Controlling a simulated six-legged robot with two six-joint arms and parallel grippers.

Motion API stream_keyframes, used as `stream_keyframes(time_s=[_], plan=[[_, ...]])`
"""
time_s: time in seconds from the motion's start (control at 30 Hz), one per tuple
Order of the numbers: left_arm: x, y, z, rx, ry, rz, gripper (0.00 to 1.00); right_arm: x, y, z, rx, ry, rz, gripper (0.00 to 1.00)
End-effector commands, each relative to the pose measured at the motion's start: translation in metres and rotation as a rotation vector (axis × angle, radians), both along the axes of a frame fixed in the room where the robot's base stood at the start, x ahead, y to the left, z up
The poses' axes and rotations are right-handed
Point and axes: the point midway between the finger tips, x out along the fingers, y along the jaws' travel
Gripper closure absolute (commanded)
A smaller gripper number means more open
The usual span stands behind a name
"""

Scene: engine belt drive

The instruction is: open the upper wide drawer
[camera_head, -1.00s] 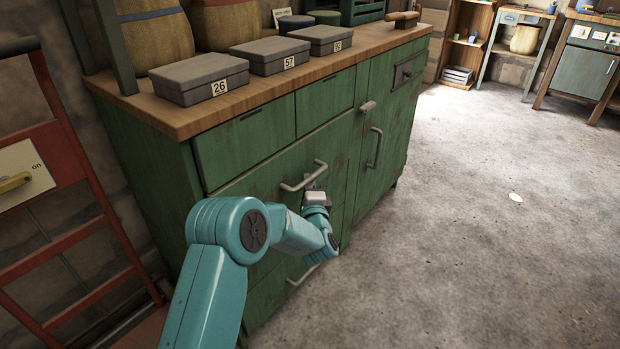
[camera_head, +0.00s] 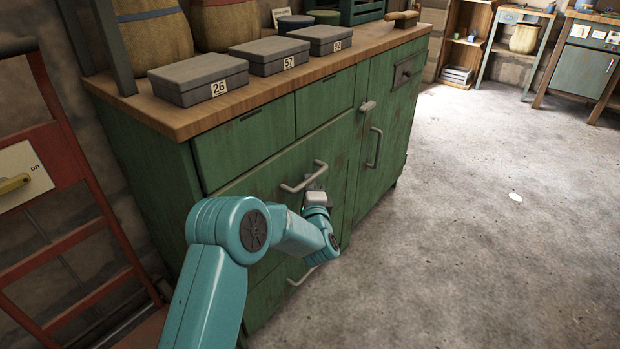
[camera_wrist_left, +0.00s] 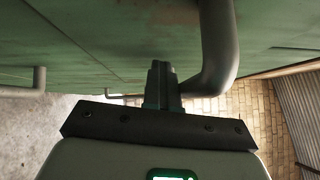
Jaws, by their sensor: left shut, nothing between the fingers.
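The upper wide drawer (camera_head: 255,187) is the broad green front under the two small top drawers, and it looks flush with the cabinet. Its pale bar handle (camera_head: 304,177) shows in the head view. My left gripper (camera_head: 311,186) is just below the handle's right part, close to the drawer front; its fingers are mostly hidden there. In the left wrist view its shut, empty fingers (camera_wrist_left: 160,70) point at the green front. The handle (camera_wrist_left: 219,45) runs beside them on the right, not between them; whether they touch cannot be told. My right gripper is not in view.
A lower handle (camera_head: 301,277) sits below my wrist. The cabinet door (camera_head: 366,180) with an upright handle is to the right. Grey boxes (camera_head: 199,80) stand on the wooden top.

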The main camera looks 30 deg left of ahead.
Motion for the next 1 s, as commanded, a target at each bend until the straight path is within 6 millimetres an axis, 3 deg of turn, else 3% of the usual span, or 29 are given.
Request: stream_keyframes(time_s=[0.03,0.13,0.2,0.23,0.27,1.0], plan=[[0.004,-0.001,0.027,0.029,-0.050,-0.003,1.00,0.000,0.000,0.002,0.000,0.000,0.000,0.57],[0.004,-0.001,0.027,0.029,-0.050,-0.003,0.96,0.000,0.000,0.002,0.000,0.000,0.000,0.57],[0.004,-0.001,0.027,0.029,-0.050,-0.003,0.78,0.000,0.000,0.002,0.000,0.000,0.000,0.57],[0.004,-0.001,0.027,0.029,-0.050,-0.003,0.78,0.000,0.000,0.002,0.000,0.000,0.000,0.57],[0.002,-0.002,0.010,0.011,-0.015,-0.004,0.78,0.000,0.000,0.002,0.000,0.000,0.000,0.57],[-0.037,-0.031,0.000,0.005,-0.011,0.002,0.59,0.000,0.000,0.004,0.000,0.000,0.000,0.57]])
